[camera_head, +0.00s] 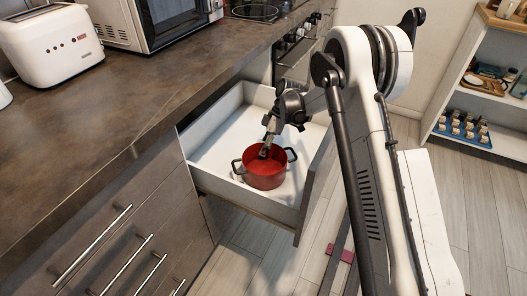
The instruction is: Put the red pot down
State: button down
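The red pot (263,176) has two dark handles and looks upright. It is in or just above the front part of the open white drawer (215,143); I cannot tell whether its base touches the drawer floor. My gripper (266,151) points down at the pot, its fingers at the far rim and partly inside the opening. The fingers are small and dark here, and I cannot see whether they are closed on the rim.
The drawer's front panel (316,181) stands to the right of the pot. The dark countertop (110,120) carries a white toaster (50,45) and a microwave (165,18). A white shelf (480,95) with cups stands at the right. The drawer's back left is empty.

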jog(key=c, duration=2.4)
grip_release()
jog(key=shift+f, duration=0.15)
jog(key=o, duration=0.5)
